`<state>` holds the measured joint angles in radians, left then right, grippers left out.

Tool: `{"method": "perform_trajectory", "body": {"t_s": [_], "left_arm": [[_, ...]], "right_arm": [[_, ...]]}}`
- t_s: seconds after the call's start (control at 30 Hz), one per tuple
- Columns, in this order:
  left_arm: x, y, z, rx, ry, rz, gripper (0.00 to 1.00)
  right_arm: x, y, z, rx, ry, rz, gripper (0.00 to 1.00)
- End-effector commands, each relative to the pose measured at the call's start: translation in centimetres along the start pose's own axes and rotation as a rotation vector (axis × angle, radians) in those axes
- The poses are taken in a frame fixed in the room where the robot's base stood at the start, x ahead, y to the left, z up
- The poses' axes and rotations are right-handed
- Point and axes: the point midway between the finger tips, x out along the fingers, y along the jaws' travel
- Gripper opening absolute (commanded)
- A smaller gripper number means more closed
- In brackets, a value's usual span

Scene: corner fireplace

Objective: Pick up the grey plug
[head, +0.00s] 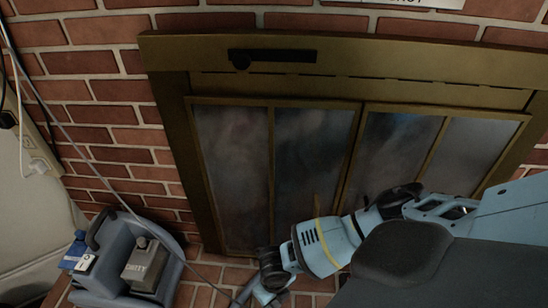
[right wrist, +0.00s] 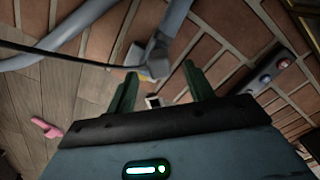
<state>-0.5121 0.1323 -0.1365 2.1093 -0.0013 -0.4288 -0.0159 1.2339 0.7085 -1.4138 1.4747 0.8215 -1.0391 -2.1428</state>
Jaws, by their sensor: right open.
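A grey block that looks like the grey plug (right wrist: 157,62) shows in the right wrist view, just past and between my fingertips. A thick grey tube-like part runs up from it, and a small yellow patch shows at its lower left. My right gripper (right wrist: 160,80) is open, with one green finger on each side and nothing clearly held between them. I cannot tell how far the block is from the fingers. In the head view my right arm reaches to the lower middle, and its fingers are hard to make out. My left gripper is not in view.
A grey-blue caddy (head: 170,268) with containers stands at lower left in the head view. The brass-framed fireplace (head: 235,247) fills the middle. A white plug (head: 37,166) sits at the far left. A dark cable (right wrist: 60,54) and a pink object (right wrist: 46,128) show in the wrist view.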

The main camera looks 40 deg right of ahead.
Motion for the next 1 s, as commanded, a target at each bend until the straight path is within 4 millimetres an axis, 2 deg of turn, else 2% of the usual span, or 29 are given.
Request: {"method": "perform_trajectory", "body": {"t_s": [0.03, 0.2, 0.53, 0.9, 1.0], "left_arm": [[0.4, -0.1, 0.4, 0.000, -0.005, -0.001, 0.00], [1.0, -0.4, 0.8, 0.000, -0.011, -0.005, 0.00], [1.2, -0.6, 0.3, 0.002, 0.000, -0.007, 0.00], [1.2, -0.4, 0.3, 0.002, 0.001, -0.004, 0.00], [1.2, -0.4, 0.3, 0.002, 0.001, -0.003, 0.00]], "right_arm": [[1.2, 0.1, -0.2, 0.000, 0.003, 0.000, 0.53], [3.2, 0.1, -0.2, 0.001, 0.003, 0.000, 0.53], [3.6, 0.1, -0.2, 0.001, 0.001, 0.001, 0.53], [3.5, 0.1, -0.2, 0.001, 0.001, 0.000, 0.04], [3.5, 0.1, -0.2, 0.001, 0.001, 0.000, 0.01]]}}
